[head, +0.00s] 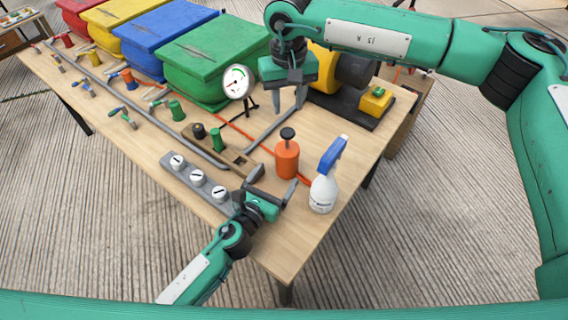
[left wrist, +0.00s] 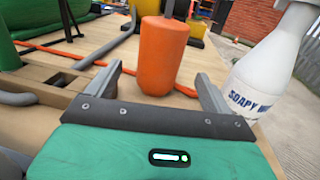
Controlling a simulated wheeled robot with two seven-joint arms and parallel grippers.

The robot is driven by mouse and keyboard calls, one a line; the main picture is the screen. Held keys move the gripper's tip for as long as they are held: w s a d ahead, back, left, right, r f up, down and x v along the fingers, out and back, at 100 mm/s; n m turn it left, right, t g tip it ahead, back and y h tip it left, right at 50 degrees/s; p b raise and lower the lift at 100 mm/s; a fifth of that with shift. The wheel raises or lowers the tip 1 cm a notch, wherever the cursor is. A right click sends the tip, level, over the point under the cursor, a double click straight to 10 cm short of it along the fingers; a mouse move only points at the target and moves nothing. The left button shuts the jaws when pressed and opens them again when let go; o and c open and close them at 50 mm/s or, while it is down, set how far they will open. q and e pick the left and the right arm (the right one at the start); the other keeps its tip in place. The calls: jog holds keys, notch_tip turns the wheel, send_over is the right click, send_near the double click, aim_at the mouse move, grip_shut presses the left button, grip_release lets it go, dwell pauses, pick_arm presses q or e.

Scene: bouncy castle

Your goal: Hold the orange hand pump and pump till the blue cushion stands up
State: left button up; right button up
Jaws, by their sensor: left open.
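The orange hand pump (head: 287,160) stands upright near the table's right front, with a black knob on top. In the left wrist view the pump's orange body (left wrist: 162,58) is ahead of and between my left fingers. My left gripper (head: 274,184) is open and empty, low over the table just in front of the pump; its fingers (left wrist: 158,76) do not appear to touch it. The blue cushion (head: 165,30) is a thick block lying among other cushions at the back. My right gripper (head: 290,102) points down behind the pump, its fingers apart and empty.
A soapy water spray bottle (head: 323,192) stands close right of the pump, also in the left wrist view (left wrist: 268,65). A gauge (head: 237,82), a green cushion (head: 212,62), a grey panel with several white dials (head: 198,178) and a black-and-yellow machine (head: 352,85) surround the space.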

aim_at(282, 168)
pick_arm(q)
jog(key=x, duration=0.5)
jog(key=shift+w+d, duration=0.15)
jog(key=shift+w, duration=0.15)
jog(key=shift+c, duration=0.3)
jog(key=c, duration=1.3)
jog(key=shift+c, duration=0.2)
pick_arm(e)
grip_shut()
notch_tip(282, 168, up, 7)
jog(key=s+a+m+t+h, duration=0.1)
jog(key=m+t+h, duration=0.1)
jog(key=m, duration=0.8)
jog(key=shift+s+a+r+m+t, duration=0.15)
jog(key=shift+s+a+m+t, duration=0.05)
jog(key=shift+s+m+t, duration=0.1)
